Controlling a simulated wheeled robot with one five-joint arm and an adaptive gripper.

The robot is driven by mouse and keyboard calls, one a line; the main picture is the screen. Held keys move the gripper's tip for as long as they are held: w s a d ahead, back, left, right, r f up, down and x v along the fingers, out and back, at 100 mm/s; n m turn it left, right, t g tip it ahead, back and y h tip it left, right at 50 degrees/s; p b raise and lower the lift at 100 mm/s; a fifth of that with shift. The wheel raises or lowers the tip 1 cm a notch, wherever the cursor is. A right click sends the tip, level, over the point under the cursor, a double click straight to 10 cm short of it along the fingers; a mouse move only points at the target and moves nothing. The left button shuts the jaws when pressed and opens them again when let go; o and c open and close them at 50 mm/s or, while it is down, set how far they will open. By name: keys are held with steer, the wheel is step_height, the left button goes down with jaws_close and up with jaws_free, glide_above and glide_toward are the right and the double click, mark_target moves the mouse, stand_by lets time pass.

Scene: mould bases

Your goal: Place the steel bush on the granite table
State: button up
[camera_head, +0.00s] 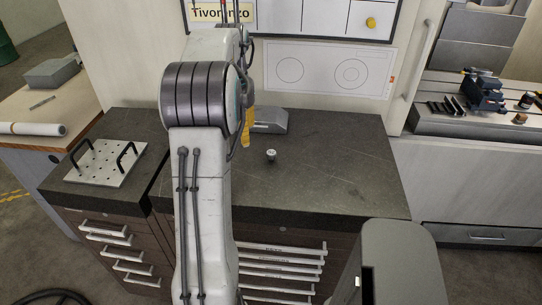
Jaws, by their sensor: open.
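A small silvery piece, which looks like the steel bush (271,155), stands upright on the dark, pale-veined top of the granite table (330,165), near its middle. My gripper (247,128) is mostly hidden behind my own arm. Only a narrow yellow part shows, just right of the arm's elbow. It is left of the bush in the picture and apart from it. Nothing shows held in the gripper, though the fingers' far side is hidden.
A grey wedge-shaped block (268,121) sits at the table's back. A perforated plate with black handles (104,163) lies on the left cabinet. A workbench (45,105) is at far left, a machine bed (465,124) at right. The table's right half is clear.

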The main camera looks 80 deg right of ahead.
steer(key=m, duration=0.2)
glide_above(271, 152)
steer(key=f, duration=0.2)
steer(key=shift+a+f, duration=0.25)
steer(key=shift+f, duration=0.15)
steer(key=shift+s+f, duration=0.2)
steer(key=shift+f, duration=0.5)
steer(key=shift+w+d+f+p, duration=0.15)
steer(key=shift+f+p, duration=0.1)
steer(key=shift+f, duration=1.25)
steer(key=shift+d+f+p, duration=0.1)
steer(key=shift+f+p, duration=0.1)
steer(key=shift+f, duration=1.25)
steer(key=shift+c, duration=0.4)
jaws_close()
